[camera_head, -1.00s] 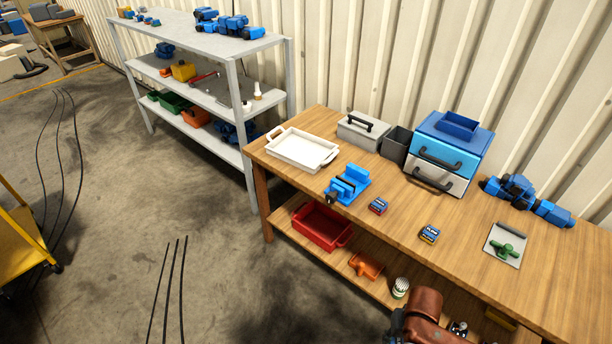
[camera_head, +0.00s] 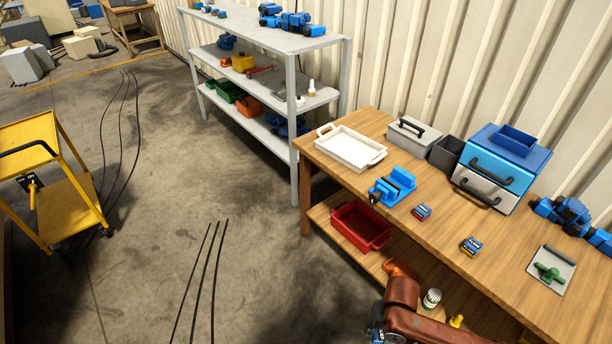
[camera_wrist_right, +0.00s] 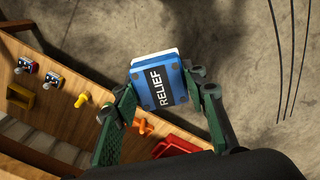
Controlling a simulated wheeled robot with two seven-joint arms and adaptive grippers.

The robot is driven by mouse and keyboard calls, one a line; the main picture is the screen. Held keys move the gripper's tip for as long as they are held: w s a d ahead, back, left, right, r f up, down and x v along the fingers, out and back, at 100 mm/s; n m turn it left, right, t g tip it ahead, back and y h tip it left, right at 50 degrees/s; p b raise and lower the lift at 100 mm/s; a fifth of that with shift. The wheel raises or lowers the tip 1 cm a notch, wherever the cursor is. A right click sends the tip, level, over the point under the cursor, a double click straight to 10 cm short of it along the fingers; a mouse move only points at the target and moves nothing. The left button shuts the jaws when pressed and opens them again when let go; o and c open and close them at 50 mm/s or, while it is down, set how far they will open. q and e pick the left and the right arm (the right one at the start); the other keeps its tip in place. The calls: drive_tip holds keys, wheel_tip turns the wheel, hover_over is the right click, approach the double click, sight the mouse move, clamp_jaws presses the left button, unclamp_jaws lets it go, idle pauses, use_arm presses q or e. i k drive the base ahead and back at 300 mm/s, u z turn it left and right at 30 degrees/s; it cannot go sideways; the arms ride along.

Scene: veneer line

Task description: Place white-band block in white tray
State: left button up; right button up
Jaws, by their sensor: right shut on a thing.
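The white tray (camera_head: 377,163) lies empty at the left end of the wooden table, behind the blue vise. In the head view my right gripper (camera_head: 378,335) is at the bottom edge, over the floor in front of the table, with a small part of the block showing. My left gripper is not in view.
A blue vise (camera_head: 391,186), a red-band block (camera_head: 421,212) and a yellow-band block (camera_head: 470,246) stand on the wooden table (camera_head: 440,275). A grey toolbox (camera_head: 413,135) is right of the tray. A red bin (camera_head: 361,225) is on the lower shelf.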

sight(346, 152)
drive_tip(key=u, duration=0.8)
drive_tip(key=i, duration=0.85)
drive_tip(key=u, duration=0.45)
drive_tip(key=i, duration=1)
drive_tip(key=z, duration=1.05)
drive_tip(key=i, duration=0.7)
drive_tip(key=z, duration=0.75)
